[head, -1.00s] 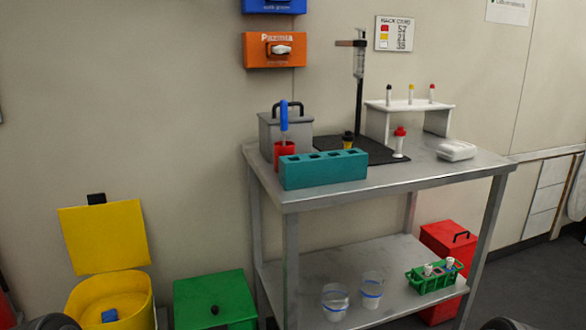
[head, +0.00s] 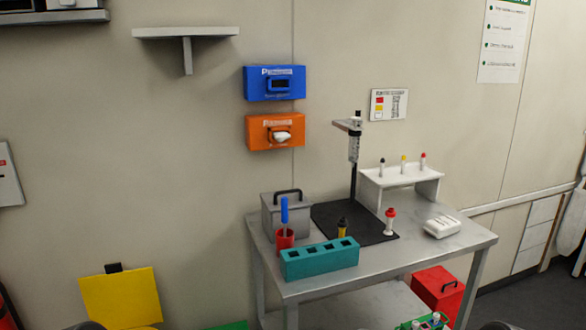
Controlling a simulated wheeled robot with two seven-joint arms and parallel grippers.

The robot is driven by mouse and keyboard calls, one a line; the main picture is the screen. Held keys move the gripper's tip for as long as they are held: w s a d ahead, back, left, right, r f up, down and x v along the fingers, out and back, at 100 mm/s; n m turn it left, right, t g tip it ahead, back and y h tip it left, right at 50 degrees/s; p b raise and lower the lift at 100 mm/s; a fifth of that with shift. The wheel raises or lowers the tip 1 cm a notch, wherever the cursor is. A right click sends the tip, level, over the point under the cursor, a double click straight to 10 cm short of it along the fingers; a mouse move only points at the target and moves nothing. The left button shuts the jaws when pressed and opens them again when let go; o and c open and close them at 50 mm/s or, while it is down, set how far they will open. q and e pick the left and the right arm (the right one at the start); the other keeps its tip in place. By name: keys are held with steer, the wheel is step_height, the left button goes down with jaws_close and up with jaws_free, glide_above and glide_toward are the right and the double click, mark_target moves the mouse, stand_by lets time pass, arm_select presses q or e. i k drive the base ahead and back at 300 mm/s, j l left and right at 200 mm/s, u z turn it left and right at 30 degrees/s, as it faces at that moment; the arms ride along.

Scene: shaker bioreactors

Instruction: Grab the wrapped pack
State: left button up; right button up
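A small white pack (head: 442,228), which looks like the wrapped pack, lies flat on the right part of the metal table's top (head: 410,258). It is apart from the things around it. Neither of my grippers can be made out in the head view. Only dark rounded bits, probably of my own arms, show at the bottom edge, far from the pack.
A white rack (head: 400,178) with capped tubes stands behind the pack. A red-capped tube (head: 389,222) stands left of it, near a stand (head: 354,165) on a black base. A teal block (head: 320,260) and grey box (head: 287,213) are further left. The table's front right is clear.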

mark_target(445, 225)
steer(key=z, duration=1.8)
steer(key=i+j, duration=0.15)
steer(key=i, duration=1)
